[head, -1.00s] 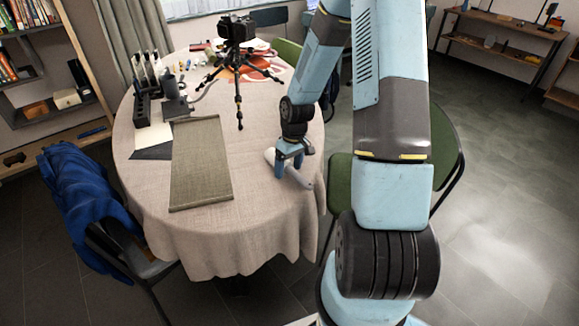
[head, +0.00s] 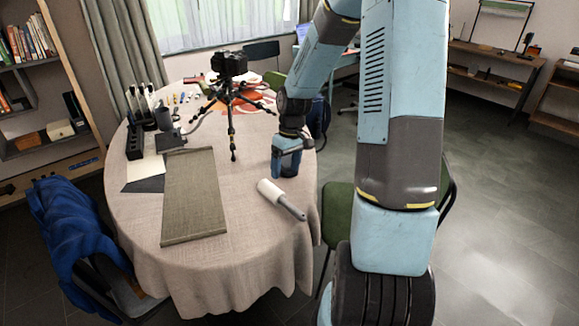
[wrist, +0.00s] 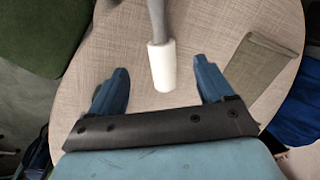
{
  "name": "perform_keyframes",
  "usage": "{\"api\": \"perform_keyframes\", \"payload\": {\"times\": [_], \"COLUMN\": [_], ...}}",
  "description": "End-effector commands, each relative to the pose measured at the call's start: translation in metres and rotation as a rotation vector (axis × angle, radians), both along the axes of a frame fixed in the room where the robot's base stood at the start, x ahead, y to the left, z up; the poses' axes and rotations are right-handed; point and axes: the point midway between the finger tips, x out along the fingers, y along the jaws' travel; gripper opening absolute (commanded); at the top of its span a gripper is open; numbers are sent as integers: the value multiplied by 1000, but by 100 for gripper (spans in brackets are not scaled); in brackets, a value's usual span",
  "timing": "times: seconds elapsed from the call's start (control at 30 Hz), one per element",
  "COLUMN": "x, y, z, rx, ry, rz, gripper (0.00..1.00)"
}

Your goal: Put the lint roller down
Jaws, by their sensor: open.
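The lint roller (head: 280,198) lies on the round cloth-covered table (head: 245,235), near its right edge, with its white roll to the back left and its grey handle to the front right. My gripper (head: 286,174) is behind it, apart from it and empty. In the wrist view, the two blue fingers of my gripper (wrist: 160,85) are spread wide. The white roll of the lint roller (wrist: 162,67) shows between and beyond the fingertips, and the grey handle runs out of the top of the picture.
A grey-green runner (head: 194,195) lies left of the roller. A camera on a tripod (head: 231,95) stands behind. A black holder (head: 135,138) is at the back left. A green chair (head: 337,213) and a chair with a blue jacket (head: 72,225) flank the table.

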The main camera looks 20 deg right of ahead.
Motion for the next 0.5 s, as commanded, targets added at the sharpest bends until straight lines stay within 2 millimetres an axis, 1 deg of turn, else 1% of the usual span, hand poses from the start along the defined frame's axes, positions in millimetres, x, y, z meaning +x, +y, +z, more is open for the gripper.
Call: {"api": "perform_keyframes", "payload": {"times": [0.07,0.17,0.37,0.5], "x": [-2,-7,-27,-45], "y": [1,2,7,12], "z": [9,26,77,113], "rx": [-13,-43,-121,-162], "ry": [-7,-23,-79,-127], "rz": [-3,-16,-66,-105], "gripper": [81,81,81,81]}}
